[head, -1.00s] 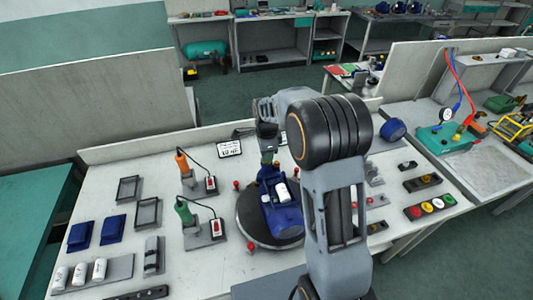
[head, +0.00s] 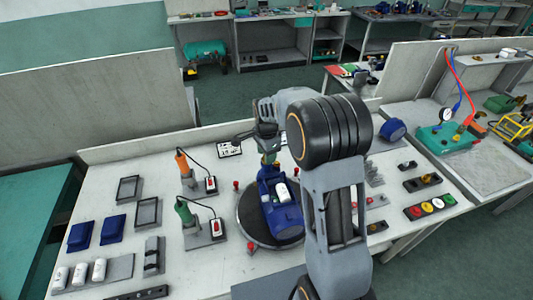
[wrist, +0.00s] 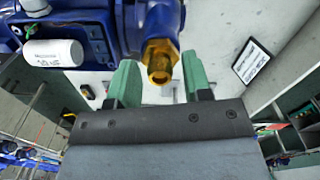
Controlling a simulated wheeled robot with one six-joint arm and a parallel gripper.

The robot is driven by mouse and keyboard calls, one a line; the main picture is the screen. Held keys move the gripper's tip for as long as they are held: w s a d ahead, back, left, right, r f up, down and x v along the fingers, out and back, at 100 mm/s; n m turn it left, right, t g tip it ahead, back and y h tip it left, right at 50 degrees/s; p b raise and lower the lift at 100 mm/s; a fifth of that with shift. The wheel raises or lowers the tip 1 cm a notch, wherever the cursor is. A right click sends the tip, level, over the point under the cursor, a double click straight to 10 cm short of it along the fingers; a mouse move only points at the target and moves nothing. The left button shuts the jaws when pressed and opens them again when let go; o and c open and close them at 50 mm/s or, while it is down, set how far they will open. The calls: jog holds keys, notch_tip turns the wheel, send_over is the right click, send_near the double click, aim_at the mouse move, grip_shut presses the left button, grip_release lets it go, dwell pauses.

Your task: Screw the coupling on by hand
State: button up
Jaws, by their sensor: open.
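The blue pump (head: 282,215) with a white cylinder on it sits on the dark round turntable (head: 247,230). In the wrist view, a brass hex fitting (wrist: 160,60) sticks out of the blue pump body (wrist: 92,20). I cannot tell whether this fitting is the coupling itself or the port for it. My gripper (wrist: 160,76) is open, with its green fingers on either side of the fitting's end and visible gaps to both. In the head view my gripper (head: 269,150) is at the pump's far end; my arm hides part of the bench.
Two corded tools, orange (head: 183,165) and green (head: 185,212), stand left of the turntable. Small red knobs surround it. Trays, blue blocks and white cylinders (head: 80,272) are at left; a button box (head: 430,207) is at right.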

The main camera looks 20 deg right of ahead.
jog(key=shift+n, duration=1.7)
jog(key=shift+n, duration=1.7)
jog(key=n, duration=0.3)
jog(key=shift+n, duration=0.3)
jog(key=shift+c, duration=0.3)
